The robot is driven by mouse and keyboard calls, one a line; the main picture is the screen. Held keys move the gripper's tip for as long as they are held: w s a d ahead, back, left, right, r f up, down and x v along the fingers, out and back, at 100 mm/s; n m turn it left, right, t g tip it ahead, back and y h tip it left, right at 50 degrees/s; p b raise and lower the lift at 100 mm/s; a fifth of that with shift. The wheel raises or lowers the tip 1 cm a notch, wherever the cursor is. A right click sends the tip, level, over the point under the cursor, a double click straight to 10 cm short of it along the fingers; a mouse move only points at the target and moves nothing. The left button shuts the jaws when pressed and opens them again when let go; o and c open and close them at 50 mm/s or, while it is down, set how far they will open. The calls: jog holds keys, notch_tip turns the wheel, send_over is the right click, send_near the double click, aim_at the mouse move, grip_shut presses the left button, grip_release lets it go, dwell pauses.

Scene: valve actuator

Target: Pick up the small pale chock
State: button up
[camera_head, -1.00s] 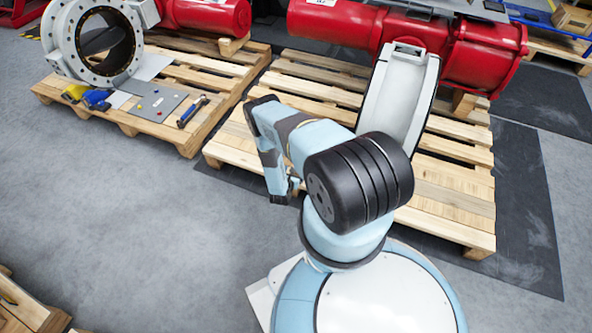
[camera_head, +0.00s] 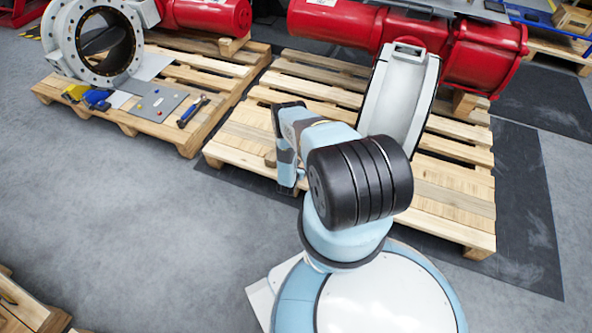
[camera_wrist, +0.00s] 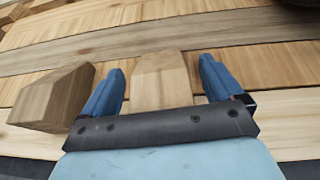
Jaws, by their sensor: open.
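A small pale wooden chock (camera_wrist: 160,82) lies on the pallet boards in the wrist view. My gripper (camera_wrist: 162,65) is open, with one blue finger on each side of the chock. Gaps show between the fingers and the chock's sides, and the black palm bar hides its near end. Whether the chock is below or fully between the fingertips I cannot tell. A larger, browner wooden block (camera_wrist: 50,97) stands just left of the left finger. In the head view my arm hides the pale chock and the fingertips.
The pallet (camera_head: 455,205) carries a red actuator cylinder (camera_head: 340,27) and a grey-white bracket (camera_head: 402,90) right of my wrist. A left pallet holds a flanged valve (camera_head: 72,65) and tools.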

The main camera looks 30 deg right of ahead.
jog(key=c, duration=1.2)
